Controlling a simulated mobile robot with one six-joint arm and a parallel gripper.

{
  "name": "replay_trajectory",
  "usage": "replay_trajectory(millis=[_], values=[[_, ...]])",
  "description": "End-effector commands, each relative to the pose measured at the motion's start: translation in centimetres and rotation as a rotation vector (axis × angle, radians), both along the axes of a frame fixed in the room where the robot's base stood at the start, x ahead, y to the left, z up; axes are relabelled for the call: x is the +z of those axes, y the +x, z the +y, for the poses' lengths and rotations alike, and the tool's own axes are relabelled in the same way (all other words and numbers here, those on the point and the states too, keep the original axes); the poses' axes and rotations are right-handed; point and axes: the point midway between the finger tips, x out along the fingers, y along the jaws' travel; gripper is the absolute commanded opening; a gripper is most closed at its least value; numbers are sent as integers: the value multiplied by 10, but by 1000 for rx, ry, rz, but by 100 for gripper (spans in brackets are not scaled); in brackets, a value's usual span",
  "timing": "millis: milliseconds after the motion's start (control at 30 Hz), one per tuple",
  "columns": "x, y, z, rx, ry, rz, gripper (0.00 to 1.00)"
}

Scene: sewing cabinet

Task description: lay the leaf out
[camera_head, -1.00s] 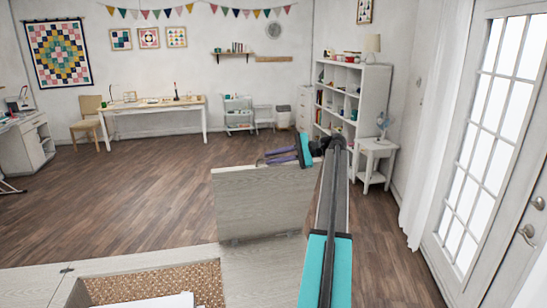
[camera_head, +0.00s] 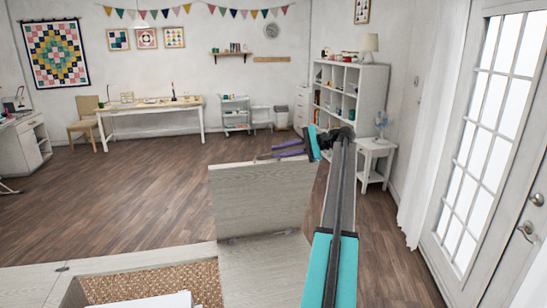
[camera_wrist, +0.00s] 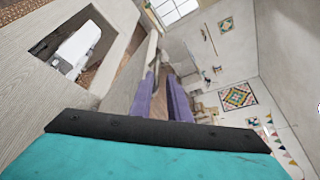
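The leaf (camera_head: 262,200) is a pale wood-grain panel standing almost upright on its hinged lower edge at the cabinet top (camera_head: 262,265). It also shows in the wrist view (camera_wrist: 128,82), left of the fingers. My gripper (camera_head: 264,154) is at the leaf's top edge, towards its right end, with its purple fingers pointing left. In the wrist view the two fingers (camera_wrist: 160,95) stand apart with a gap between them and nothing visible held. One finger overlaps the leaf's edge in that view; I cannot tell whether it touches.
The cabinet has an opening with a brown speckled lining (camera_head: 150,286) and a white machine, clearer in the wrist view (camera_wrist: 80,45). Wood floor (camera_head: 130,195) beyond the leaf is clear. A white side table (camera_head: 374,155) and shelf (camera_head: 348,95) stand behind; a glazed door is at right.

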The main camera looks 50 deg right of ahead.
Motion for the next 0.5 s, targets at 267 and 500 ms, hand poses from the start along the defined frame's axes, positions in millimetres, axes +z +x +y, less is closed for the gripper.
replay_trajectory(millis=[267, 500], values=[[10, -21, -16, -3, -1, -2, 15], [12, -29, -21, -2, 1, 0, 15]])
